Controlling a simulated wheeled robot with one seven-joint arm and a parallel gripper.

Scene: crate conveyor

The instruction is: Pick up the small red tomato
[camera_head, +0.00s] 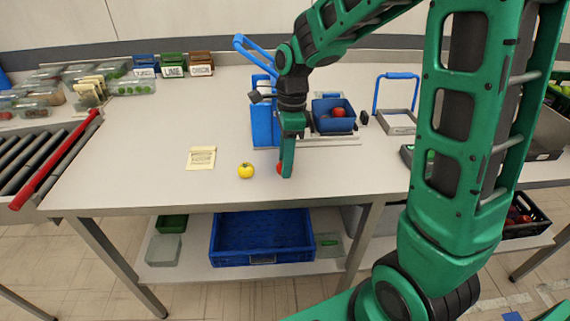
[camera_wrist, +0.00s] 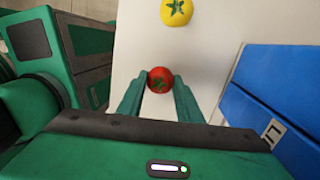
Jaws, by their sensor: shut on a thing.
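The small red tomato (camera_wrist: 160,79) is between my gripper's fingertips in the wrist view, with its green stem showing. In the head view only a sliver of the red tomato (camera_head: 279,168) shows beside the green finger. My gripper (camera_head: 287,172) points down, close to the tabletop (camera_head: 330,178), and is shut on the tomato. It also shows in the wrist view (camera_wrist: 159,84). I cannot tell whether the tomato touches the table. A yellow tomato (camera_head: 245,171) lies on the table to the left of my gripper; it also shows at the top of the wrist view (camera_wrist: 176,12).
A blue scale-like stand (camera_head: 265,125) is just behind my gripper, with a blue tray (camera_head: 321,123) holding a red item. A paper note (camera_head: 201,158) lies to the left. A roller conveyor (camera_head: 40,155) is at far left. The table's front middle is clear.

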